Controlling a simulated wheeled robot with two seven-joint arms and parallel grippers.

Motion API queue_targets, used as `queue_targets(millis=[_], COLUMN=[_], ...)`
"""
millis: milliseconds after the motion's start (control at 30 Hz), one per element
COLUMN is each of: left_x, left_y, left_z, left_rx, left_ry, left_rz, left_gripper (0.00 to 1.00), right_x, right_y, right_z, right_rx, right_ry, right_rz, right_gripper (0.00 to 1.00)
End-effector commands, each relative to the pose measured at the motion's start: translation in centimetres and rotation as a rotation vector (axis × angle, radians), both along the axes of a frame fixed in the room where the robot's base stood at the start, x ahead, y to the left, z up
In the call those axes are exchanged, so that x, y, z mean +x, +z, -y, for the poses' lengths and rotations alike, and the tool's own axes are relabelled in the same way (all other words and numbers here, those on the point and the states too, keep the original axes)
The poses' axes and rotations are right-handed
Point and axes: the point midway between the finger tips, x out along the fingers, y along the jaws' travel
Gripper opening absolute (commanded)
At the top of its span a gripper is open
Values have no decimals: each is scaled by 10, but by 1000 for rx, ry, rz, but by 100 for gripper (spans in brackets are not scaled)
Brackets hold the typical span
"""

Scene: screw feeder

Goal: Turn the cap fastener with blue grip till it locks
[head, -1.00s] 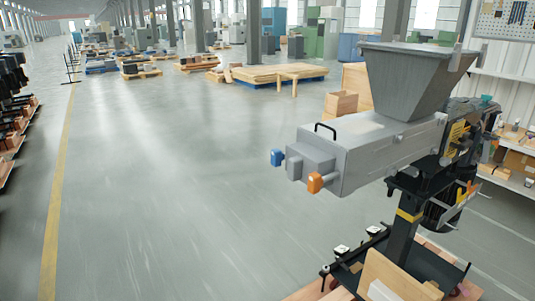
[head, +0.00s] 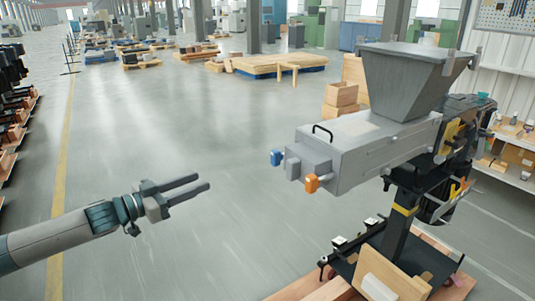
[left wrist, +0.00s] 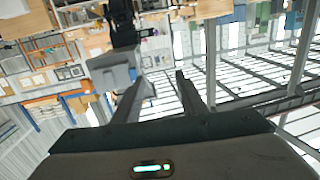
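The screw feeder (head: 375,150) is a grey box with a hopper on a black stand at the right of the head view. The blue grip (head: 276,157) of a cap fastener sticks out at the left of its end cap (head: 305,158). An orange grip (head: 311,183) sits on the nearer side of the cap. My left gripper (head: 208,187) is to the left of the feeder, apart from it and lower in the picture. Its two fingers are spread and empty; they also show apart in the left wrist view (left wrist: 158,82). My right gripper is not in view.
A wooden pallet (head: 300,291) lies under the feeder's stand. Cardboard boxes (head: 340,98) stand behind the feeder. Shelves (head: 512,165) are at the right wall. The floor (head: 200,110) between my left gripper and the far pallets is clear.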

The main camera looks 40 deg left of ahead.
Motion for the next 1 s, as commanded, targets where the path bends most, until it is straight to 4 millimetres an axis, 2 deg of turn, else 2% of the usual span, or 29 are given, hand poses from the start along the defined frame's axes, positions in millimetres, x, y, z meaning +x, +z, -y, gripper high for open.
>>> queue_targets(millis=[33,100,233,700,1000], left_x=[3,4,5,6,18], left_y=[18,35,49,51,51], left_z=[22,44,65,66,71], left_rx=[-8,-22,-35,-37,-37], left_ry=[-52,-103,-150,-153,-153], left_rz=[11,23,32,34,36], left_gripper=[38,38,38,38,38], right_x=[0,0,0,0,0], right_y=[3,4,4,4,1], right_z=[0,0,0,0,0], right_rx=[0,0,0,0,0], right_ry=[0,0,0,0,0], right_rz=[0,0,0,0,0], right_gripper=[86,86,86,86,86])
